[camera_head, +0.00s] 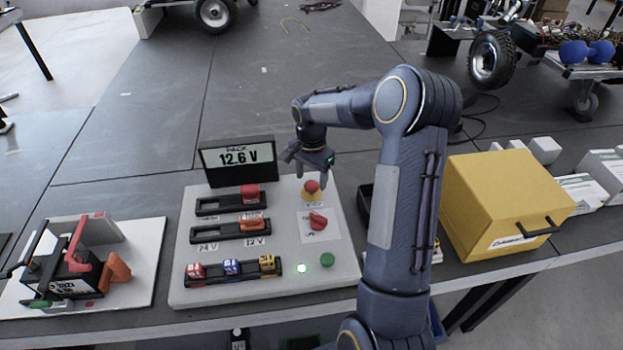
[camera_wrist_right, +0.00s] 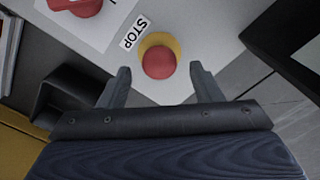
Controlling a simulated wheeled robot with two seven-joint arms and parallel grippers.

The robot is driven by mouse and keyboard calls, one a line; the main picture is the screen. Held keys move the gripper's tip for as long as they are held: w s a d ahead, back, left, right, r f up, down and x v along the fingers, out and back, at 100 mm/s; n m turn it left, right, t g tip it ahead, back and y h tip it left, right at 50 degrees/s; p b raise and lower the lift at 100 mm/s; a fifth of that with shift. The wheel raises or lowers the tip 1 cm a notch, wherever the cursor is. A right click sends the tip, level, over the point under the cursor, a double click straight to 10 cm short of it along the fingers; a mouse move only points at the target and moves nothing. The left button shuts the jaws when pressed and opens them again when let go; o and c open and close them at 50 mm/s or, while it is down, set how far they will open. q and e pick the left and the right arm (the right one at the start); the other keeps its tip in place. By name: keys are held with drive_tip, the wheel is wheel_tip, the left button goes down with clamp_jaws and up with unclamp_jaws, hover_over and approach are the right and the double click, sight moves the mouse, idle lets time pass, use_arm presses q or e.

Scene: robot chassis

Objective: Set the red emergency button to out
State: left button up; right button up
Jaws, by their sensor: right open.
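The red emergency button (camera_head: 311,187) stands on a yellow base at the upper right of the light grey control panel (camera_head: 180,285). In the right wrist view the red button (camera_wrist_right: 159,63) shows its round cap, with the yellow ring and a STOP label (camera_wrist_right: 134,32) beside it. My right gripper (camera_head: 308,165) is above and just behind the button in the head view. Its two fingers (camera_wrist_right: 164,85) are open, one on each side of the button in the wrist view, with nothing between them that they grip. Whether they touch it cannot be told. My left gripper is not in view.
The panel also holds a red rotary switch (camera_head: 318,221), a green button (camera_head: 327,259), slider slots and a display (camera_head: 238,157) reading 12.6 V. A yellow box (camera_head: 490,190) stands right of my arm.

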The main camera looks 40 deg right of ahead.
sight(311, 185)
wheel_tip(311, 185, up, 6)
drive_tip(key=shift+r, duration=0.2)
idle(0.5)
drive_tip(key=s+a+r+n+t+y, duration=0.1)
drive_tip(key=s+a+r+n+t, duration=0.2)
drive_tip(key=s+a+r+n, duration=0.5)
drive_tip(key=s+a+f+n+t+y, duration=0.1)
drive_tip(key=s+a+n, duration=0.1)
drive_tip(key=s+a, duration=0.4)
drive_tip(key=s+a+f+n+t+y, duration=0.1)
drive_tip(key=s+a+n, duration=0.2)
drive_tip(key=s, duration=0.8)
drive_tip(key=a, duration=0.2)
drive_tip(key=shift+a+t+y, duration=0.3)
drive_tip(key=shift+a+y, duration=0.1)
drive_tip(key=shift+s, duration=0.1)
